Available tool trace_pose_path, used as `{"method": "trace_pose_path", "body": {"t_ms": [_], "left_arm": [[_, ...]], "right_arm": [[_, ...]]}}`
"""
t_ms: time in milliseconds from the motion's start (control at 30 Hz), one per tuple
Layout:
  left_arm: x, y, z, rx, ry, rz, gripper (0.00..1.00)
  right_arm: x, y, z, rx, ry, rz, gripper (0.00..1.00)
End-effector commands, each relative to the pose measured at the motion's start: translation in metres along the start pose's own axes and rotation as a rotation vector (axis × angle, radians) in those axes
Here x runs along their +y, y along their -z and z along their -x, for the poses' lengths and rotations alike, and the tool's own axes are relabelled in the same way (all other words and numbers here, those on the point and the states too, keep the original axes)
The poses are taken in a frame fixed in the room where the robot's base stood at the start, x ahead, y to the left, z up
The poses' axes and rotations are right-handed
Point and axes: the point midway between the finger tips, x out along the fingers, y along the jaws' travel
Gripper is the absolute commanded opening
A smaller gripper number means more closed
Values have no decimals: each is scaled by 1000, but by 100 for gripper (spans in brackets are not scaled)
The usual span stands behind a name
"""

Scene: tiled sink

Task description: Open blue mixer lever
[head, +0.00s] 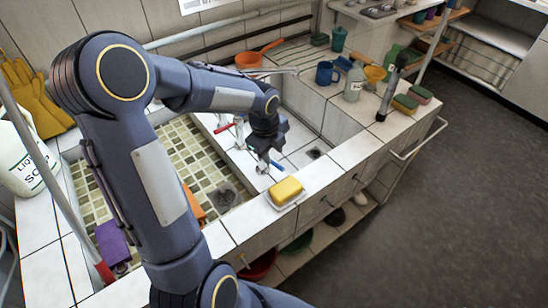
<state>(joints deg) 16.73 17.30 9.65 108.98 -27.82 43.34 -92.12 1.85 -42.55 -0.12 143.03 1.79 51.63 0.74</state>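The blue mixer lever (277,165) shows as a small blue bar over the white sink basin, just beyond the soap dish. My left gripper (267,164) points down right beside the blue lever. The gripper is small and dark here, so I cannot tell whether its fingers are apart or whether they touch the lever. A red mixer lever (224,128) shows to the left, near the basin divider. My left forearm and wrist hide part of the tap body. My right gripper is out of view.
A yellow sponge (285,189) sits on a white dish at the front rim. A mosaic-tiled basin (195,155) lies left, partly behind my arm. A soap jug (24,155) stands far left. A blue mug (326,73), a jar (354,82) and sponges (405,103) occupy the right counter.

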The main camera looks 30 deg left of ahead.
Motion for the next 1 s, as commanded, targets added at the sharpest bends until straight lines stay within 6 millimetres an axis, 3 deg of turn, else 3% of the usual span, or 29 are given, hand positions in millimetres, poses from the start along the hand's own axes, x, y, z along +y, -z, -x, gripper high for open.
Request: {"method": "trace_pose_path", "body": {"t_ms": [233,833,1000], "left_arm": [[0,0,31,0,2,-1,34],[1,1,35,1,1,7,34],[20,12,62,9,36,228,34]], "right_arm": [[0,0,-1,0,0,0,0],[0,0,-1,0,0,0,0],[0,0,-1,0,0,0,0]]}}
